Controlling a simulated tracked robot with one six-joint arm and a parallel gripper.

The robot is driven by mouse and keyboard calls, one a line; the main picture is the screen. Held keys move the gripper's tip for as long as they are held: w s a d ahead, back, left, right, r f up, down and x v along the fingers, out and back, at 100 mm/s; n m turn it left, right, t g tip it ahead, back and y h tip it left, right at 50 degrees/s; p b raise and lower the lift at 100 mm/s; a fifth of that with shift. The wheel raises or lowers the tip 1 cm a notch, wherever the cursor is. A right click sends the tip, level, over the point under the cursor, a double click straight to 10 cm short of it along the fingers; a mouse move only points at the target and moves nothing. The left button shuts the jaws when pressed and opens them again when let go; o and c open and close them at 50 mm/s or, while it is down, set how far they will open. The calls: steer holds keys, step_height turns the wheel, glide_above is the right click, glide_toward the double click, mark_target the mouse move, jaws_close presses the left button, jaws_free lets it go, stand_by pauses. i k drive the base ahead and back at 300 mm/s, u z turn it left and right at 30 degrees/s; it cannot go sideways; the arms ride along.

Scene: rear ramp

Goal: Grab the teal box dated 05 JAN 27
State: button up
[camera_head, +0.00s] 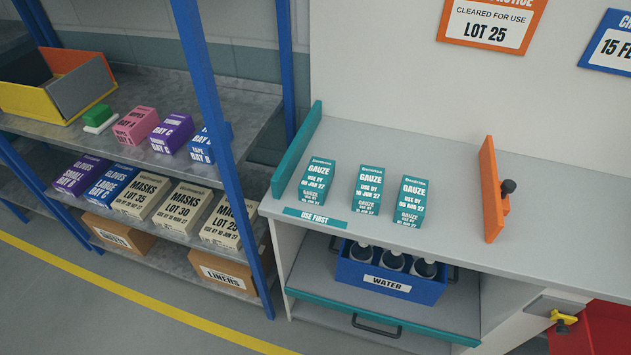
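Three teal and white gauze boxes stand upright in a row on the grey counter (460,190). The left gauze box (316,183) reads use by 05 JAN 27 and stands nearest the teal side panel (297,150). The middle gauze box (368,190) appears to read 10 JUN 27. The right gauze box (409,202) appears to read 05 AUG 27. Clear gaps separate the boxes. A teal "USE FIRST" label (315,217) lies on the counter edge in front of the left box. My gripper is not in view.
An orange upright plate (492,190) with a black knob stands right of the boxes. Below the counter, a blue water crate (390,284) holds bottles. Blue-posted shelves (206,80) with other boxes stand to the left. Counter space between the right box and orange plate is clear.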

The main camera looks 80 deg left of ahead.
mark_target(314, 188)
steer(key=u, duration=0.05)
steer(key=k, duration=1.4)
steer(key=u, duration=2.7)
steer(key=i, duration=0.6)
steer(key=z, duration=0.1)
